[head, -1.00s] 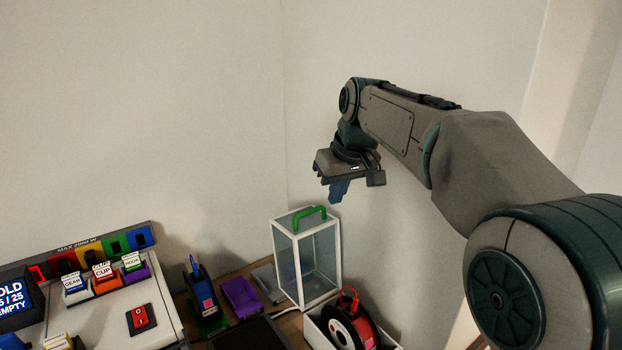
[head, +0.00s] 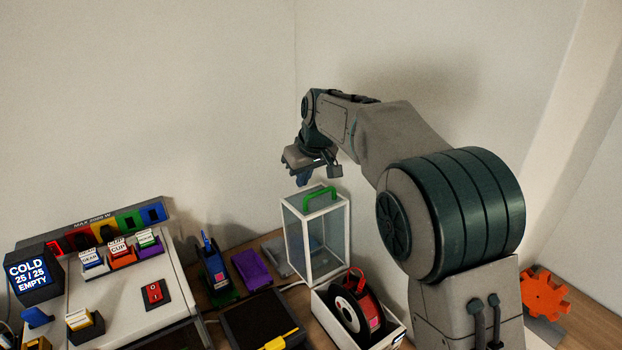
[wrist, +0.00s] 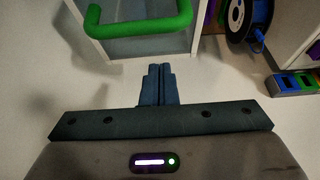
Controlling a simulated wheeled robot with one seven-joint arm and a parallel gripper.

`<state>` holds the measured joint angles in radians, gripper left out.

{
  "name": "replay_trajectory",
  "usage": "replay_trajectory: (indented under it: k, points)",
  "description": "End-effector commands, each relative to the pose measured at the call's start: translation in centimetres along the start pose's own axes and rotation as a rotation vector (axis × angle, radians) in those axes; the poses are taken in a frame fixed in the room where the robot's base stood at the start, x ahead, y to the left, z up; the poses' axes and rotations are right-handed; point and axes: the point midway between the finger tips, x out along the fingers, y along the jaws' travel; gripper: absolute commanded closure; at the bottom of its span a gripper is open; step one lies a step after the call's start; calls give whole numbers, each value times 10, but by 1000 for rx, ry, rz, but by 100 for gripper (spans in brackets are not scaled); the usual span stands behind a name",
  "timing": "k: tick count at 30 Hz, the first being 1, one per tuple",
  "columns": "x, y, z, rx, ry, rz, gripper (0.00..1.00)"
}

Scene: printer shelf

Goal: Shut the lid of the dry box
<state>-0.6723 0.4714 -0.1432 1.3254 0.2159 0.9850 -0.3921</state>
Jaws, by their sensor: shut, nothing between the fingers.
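A tall clear cover with a white frame (head: 349,235) stands upright right behind an open white box (head: 397,335); it looks like the raised lid of the dry box. A green handle (head: 320,194) is on its top. The white box holds a black, white and red spool (head: 352,312). My gripper (head: 304,182) is shut and empty, pointing down, just above and left of the handle in the head view. In the wrist view the shut fingers (wrist: 157,68) are apart from the green handle (wrist: 140,28), which crosses the top of the picture.
Further left is a grey machine (head: 140,262) with a red switch. A dark plate (head: 255,318) lies in front. An orange gear (head: 544,296) is at right.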

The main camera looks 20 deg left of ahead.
Motion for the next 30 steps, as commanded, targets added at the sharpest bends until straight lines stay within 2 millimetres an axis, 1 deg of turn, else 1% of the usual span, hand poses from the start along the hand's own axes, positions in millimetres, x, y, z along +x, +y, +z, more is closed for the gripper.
replay_trajectory:
  k: [1,6,10,24,30]
  points:
    - [-6,0,5,2,3,1,100]
    - [-11,0,20,1,4,0,100]
    - [-12,0,27,2,3,0,100]
    - [-13,0,30,1,5,1,100]
    - [-13,-5,33,-6,22,-3,100]
